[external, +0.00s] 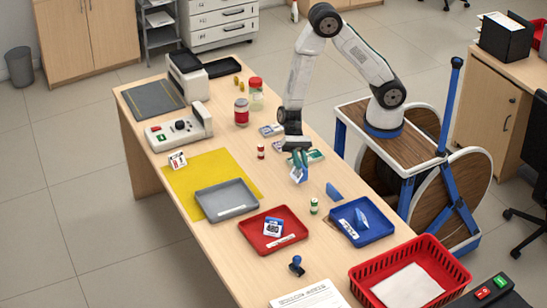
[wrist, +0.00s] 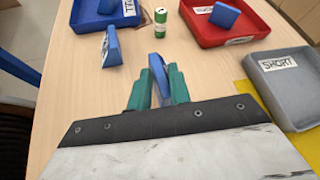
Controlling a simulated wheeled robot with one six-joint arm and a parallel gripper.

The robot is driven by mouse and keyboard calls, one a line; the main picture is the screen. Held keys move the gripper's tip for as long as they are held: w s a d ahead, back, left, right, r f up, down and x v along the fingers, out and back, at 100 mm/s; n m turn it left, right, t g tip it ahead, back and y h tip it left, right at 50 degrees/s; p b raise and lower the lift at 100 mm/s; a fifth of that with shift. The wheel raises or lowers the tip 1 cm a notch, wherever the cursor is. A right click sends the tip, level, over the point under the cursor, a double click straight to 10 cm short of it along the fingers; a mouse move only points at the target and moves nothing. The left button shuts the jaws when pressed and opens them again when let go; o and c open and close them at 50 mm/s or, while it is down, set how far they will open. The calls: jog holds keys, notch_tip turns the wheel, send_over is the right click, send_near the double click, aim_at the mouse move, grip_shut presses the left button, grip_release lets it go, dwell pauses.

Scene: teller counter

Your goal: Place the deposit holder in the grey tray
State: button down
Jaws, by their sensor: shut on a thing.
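My gripper (external: 297,163) has green-blue fingers and is shut on a small blue holder (external: 299,174), held above the counter. In the wrist view the blue holder (wrist: 157,61) shows between the green fingertips (wrist: 157,88); its face is hidden there. I take it to be the deposit holder; other blue holders look alike. The grey tray (external: 208,213) lies on the yellow mat, left of my gripper, and looks empty. In the wrist view the grey tray (wrist: 292,112) is at right with a label reading SHORT.
A blue holder (external: 334,192) stands on the counter right of my gripper. The red tray (external: 252,245) and blue tray (external: 380,231) each hold one holder. A small green cylinder (external: 314,206) stands between them. A red-capped small bottle (external: 261,151) stands left of my gripper.

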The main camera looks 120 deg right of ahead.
jog(key=w+d+r, duration=0.2)
jog(key=w+d, duration=0.1)
jog(key=w, duration=1)
send_over(230, 198)
jog(key=shift+s+d+f+m+t, duration=0.15)
jog(key=shift+f+m+t, duration=0.2)
jog(key=shift+f, duration=0.5)
jog(key=shift+w+f, duration=0.1)
jog(key=shift+w, duration=0.1)
jog(key=shift+f, duration=1.65)
jog(key=shift+f, duration=0.1)
jog(key=c, duration=1.3)
grip_release()
